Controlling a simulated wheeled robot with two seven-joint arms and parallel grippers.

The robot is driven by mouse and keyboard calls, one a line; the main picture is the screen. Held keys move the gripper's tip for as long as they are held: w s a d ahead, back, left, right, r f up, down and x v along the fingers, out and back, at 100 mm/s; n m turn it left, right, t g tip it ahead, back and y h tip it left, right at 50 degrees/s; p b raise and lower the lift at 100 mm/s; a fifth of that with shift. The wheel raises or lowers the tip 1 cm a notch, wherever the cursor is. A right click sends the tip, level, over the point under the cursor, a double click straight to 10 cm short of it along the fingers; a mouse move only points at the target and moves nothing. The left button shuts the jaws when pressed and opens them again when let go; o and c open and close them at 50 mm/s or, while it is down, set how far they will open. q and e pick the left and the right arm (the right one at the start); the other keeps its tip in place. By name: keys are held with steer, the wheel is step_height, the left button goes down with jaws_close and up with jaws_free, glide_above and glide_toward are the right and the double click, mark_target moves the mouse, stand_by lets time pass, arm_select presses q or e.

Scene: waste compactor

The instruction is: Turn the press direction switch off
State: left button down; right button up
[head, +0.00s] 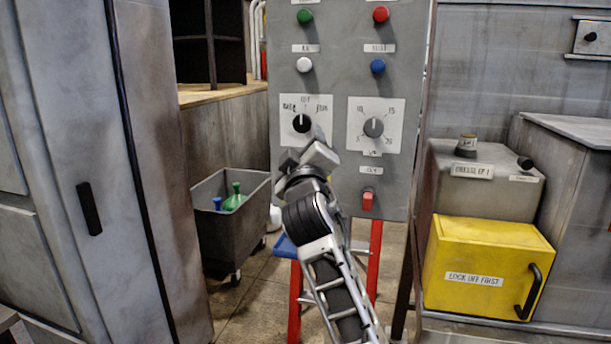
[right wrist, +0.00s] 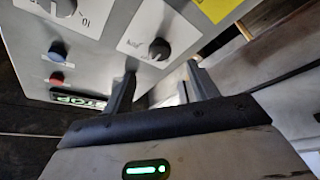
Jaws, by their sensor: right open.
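The press direction switch is a black round knob (head: 302,123) on a white label plate, at the left of the grey control panel (head: 335,205). Its exact pointer angle is too small to read surely. My right gripper (head: 304,152) is just below and in front of this knob in the head view. In the right wrist view the knob (right wrist: 159,49) shows beyond and between the two spread fingers (right wrist: 161,72). The fingers are open, empty and seem apart from the knob. My left gripper is not in view.
Green (head: 305,16), red (head: 380,14), white (head: 304,65) and blue (head: 377,66) buttons are above. A yellow box (head: 485,268) stands right and a grey bin (head: 225,225) left.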

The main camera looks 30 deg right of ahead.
steer(key=b+v, duration=0.1)
steer(key=v, duration=0.6)
steer(key=shift+s, duration=0.2)
steer(key=shift+a, duration=0.15)
steer(key=s+a+f+n+g+y, duration=0.1)
steer(key=a+f+y, duration=0.3)
steer(key=f, duration=0.8)
steer(key=a+f+n+g+y, duration=0.15)
steer(key=a+f+y, duration=0.3)
steer(key=f, duration=0.75)
steer(key=s+a+f+m+g+y, duration=0.2)
steer(key=s+a+f, duration=0.2)
steer(key=s+f, duration=0.5)
steer(key=s+a+f+m+g+y, duration=0.2)
steer(key=s+a+f+g+y, duration=0.1)
steer(key=s+f, duration=0.7)
step_height(320, 180, down, 3)
steer(key=shift+s+a+r, duration=0.25)
steer(key=shift+s+a, duration=0.05)
steer(key=shift+a, duration=0.15)
steer(key=shift+y, duration=0.25)
